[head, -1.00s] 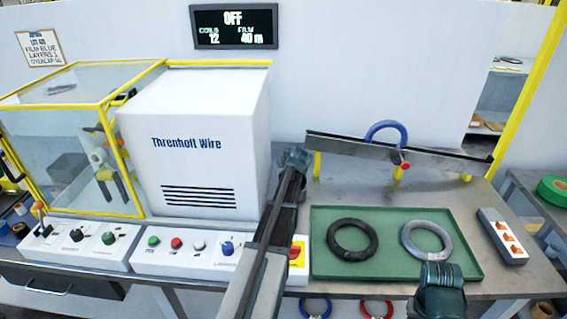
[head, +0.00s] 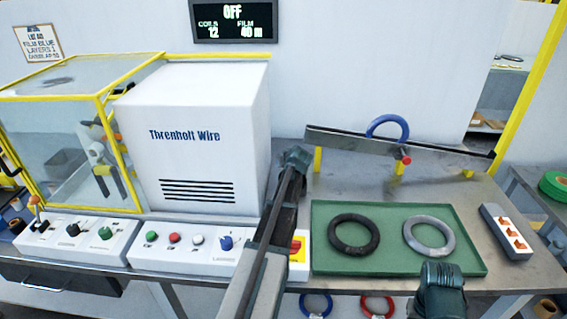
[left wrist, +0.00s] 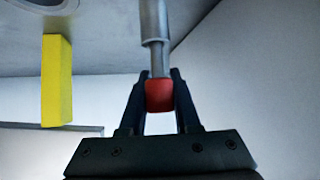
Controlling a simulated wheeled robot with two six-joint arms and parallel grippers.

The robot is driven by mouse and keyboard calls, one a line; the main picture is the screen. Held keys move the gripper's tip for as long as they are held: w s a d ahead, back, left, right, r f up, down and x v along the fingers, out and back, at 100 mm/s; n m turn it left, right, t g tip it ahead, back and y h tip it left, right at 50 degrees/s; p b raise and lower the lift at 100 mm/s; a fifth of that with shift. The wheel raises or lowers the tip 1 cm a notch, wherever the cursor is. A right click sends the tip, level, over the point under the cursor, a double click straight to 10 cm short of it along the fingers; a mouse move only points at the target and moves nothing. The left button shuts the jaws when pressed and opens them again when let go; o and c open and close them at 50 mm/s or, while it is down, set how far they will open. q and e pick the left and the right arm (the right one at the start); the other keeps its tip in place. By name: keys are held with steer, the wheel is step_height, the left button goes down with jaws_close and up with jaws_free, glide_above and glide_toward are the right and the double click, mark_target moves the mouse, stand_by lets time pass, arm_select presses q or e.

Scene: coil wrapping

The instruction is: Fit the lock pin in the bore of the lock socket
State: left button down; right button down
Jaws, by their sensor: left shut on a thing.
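In the left wrist view my left gripper (left wrist: 160,97) is shut on the red grip (left wrist: 159,95) of the lock pin. A narrow grey shaft (left wrist: 157,62) runs straight up from the grip and meets a wider grey cylinder (left wrist: 153,20). I cannot tell whether that cylinder is part of the pin or the lock socket; no bore is clearly visible. In the head view my left arm stands in front of the bench, but its fingers and the pin cannot be made out. Part of my right arm shows at the bottom right; its fingers are out of view.
The left wrist view shows a yellow post (left wrist: 57,80) left of the pin. In the head view, a rail (head: 350,143) carries a blue coil (head: 388,124) and a red knob (head: 406,160). A green tray (head: 333,209) holds two coils. A white cabinet (head: 205,110) stands left.

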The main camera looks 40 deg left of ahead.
arm_select(q)
steer(key=shift+f+b, duration=1.4)
steer(key=shift+f, duration=0.1)
steer(key=c, duration=0.5)
jaws_free()
steer(key=shift+c, duration=0.2)
steer(key=p+v, duration=0.8)
steer(key=v, duration=0.6)
steer(key=shift+w, duration=0.1)
